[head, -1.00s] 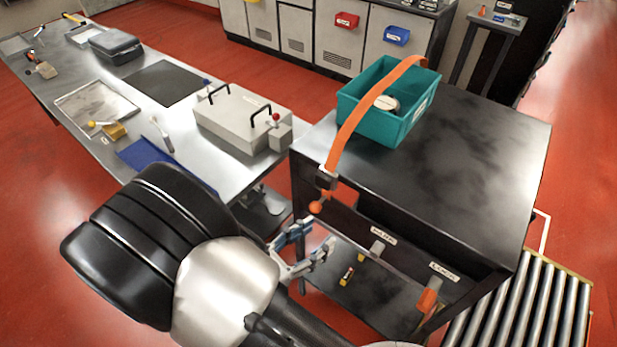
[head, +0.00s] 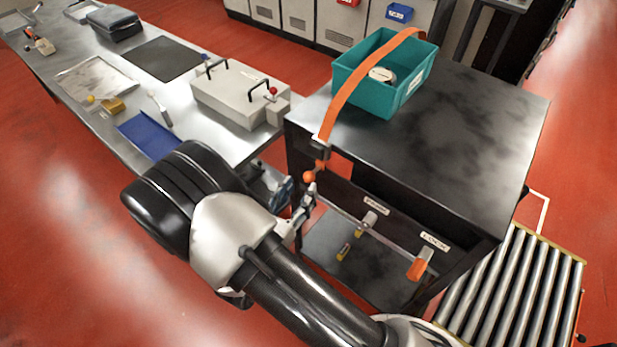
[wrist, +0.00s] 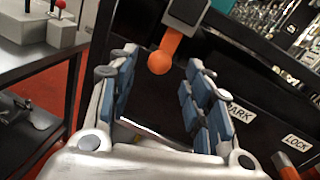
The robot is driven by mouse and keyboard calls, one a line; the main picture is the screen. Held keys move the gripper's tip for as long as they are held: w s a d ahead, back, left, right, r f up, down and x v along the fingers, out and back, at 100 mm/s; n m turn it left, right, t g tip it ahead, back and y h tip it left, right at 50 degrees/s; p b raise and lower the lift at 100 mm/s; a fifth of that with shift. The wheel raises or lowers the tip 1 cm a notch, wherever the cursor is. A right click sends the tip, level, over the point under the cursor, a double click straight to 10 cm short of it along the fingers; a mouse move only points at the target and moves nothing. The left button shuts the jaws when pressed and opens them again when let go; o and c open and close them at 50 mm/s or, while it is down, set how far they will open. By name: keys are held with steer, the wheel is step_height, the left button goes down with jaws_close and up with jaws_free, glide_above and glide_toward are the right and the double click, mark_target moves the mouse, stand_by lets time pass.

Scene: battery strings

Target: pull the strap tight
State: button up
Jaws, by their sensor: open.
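The orange strap (head: 350,91) runs over the teal bin (head: 403,98) and down the front edge of the black cabinet. It passes through a dark buckle (head: 320,150), which also shows at the top of the wrist view (wrist: 187,10). Below the buckle hangs a short orange tail with a round orange ball (head: 309,177). My gripper (head: 297,199) is just below the ball in the head view. In the wrist view my gripper (wrist: 158,88) is open, its blue-padded fingers on either side, and the ball (wrist: 159,62) hangs between and beyond the fingertips. I cannot tell whether a finger touches it.
The black cabinet (head: 470,140) has labels reading PARK (wrist: 241,113) and LOCK (head: 435,241), with an orange-ended handle (head: 418,268) near the latter. A metal workbench (head: 215,135) stands left. A roller conveyor (head: 510,300) lies right.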

mark_target(306, 181)
steer(key=x, duration=0.5)
steer(key=shift+w+d+b, duration=0.15)
steer(key=shift+w+b, duration=0.15)
steer(key=shift+w, duration=0.05)
steer(key=shift+c, duration=0.3)
jaws_close()
